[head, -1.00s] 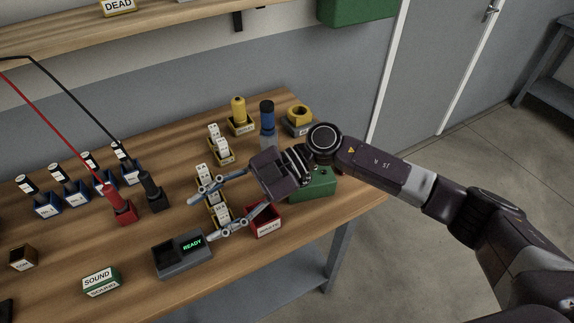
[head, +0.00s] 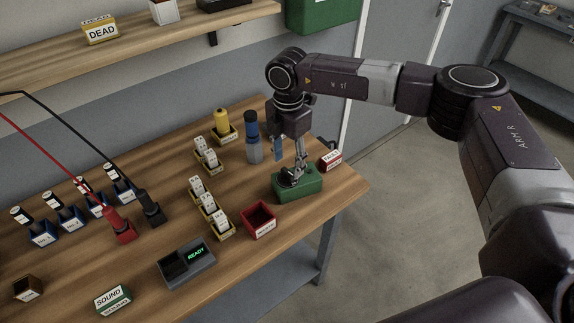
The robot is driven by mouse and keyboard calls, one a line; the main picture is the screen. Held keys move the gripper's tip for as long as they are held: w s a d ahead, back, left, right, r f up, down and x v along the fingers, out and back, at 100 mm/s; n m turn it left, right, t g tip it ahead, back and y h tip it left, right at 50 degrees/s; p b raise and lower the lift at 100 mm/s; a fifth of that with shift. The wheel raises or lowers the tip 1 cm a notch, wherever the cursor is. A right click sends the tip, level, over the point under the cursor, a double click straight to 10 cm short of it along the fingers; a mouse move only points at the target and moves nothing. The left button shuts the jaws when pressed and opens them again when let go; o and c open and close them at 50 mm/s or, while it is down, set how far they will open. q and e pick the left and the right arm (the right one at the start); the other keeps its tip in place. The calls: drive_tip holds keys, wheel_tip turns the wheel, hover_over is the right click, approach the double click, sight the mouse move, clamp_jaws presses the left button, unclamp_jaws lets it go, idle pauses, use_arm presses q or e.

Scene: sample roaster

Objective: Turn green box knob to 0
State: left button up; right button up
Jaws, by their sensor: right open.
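The green box (head: 298,190) sits near the right end of the wooden bench. My right gripper (head: 291,178) points straight down over it, with its fingers low at the box's top. The jaws are open, and I see nothing held between them. A dark round part shows at the fingertips, but I cannot tell whether it is the knob or part of the fingers. The knob's setting and any scale marks are hidden or too small to read. My left gripper is not in view.
A red open bin (head: 259,220) stands just left of the green box. A device reading READY (head: 187,262) is at the front. The bench's right edge is close.

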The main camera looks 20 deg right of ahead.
sight(287, 171)
drive_tip(key=shift+a+f+p, duration=0.1)
drive_tip(key=shift+f+p, duration=0.3)
drive_tip(key=shift+f, duration=1.35)
drive_tip(key=c, duration=1.2)
drive_tip(key=shift+o, duration=0.2)
